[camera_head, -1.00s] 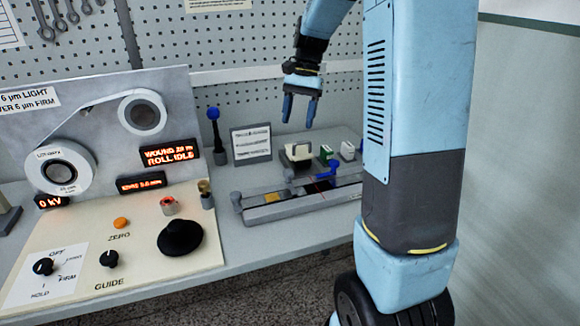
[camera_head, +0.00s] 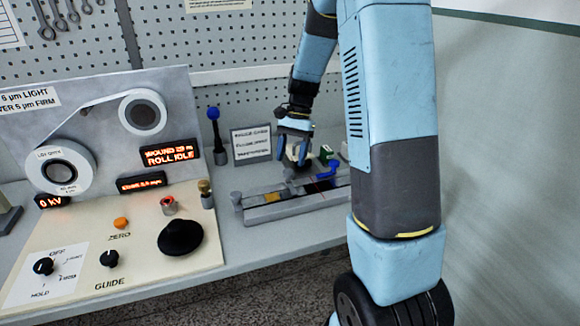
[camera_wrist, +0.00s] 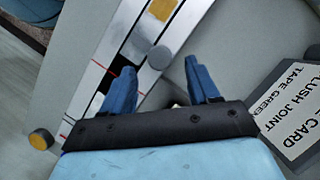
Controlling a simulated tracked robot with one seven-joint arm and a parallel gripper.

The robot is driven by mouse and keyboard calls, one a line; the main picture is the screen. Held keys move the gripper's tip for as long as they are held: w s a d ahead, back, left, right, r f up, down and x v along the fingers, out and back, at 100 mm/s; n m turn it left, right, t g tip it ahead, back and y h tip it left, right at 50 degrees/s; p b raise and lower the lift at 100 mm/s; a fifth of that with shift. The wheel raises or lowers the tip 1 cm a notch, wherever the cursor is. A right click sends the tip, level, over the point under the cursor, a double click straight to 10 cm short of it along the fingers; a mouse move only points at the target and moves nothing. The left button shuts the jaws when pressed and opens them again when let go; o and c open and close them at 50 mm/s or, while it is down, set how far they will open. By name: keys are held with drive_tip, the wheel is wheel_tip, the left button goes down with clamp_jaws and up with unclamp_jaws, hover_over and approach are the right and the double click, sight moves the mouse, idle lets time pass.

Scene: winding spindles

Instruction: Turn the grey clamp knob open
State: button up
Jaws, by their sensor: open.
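The grey clamp knob (camera_wrist: 160,58) shows in the wrist view as a small round grey cap at the side of the long splicing bar (camera_wrist: 187,22). My gripper (camera_wrist: 158,72) is open, with its two blue fingers pointing towards the bar. The knob appears in the gap between the fingertips; I cannot tell how far below them it lies. In the head view my gripper (camera_head: 293,153) hangs over the back of the bar (camera_head: 290,211). I cannot make out the knob surely there.
A printed card (camera_head: 251,144) stands behind the bar and shows close beside the right finger in the wrist view (camera_wrist: 295,115). A blue-topped post (camera_head: 214,125) stands left of the card. The control panel with a black knob (camera_head: 181,238) lies front left.

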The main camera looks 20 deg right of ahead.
sight(289, 171)
drive_tip(key=shift+x, duration=1.85)
drive_tip(key=c, duration=1)
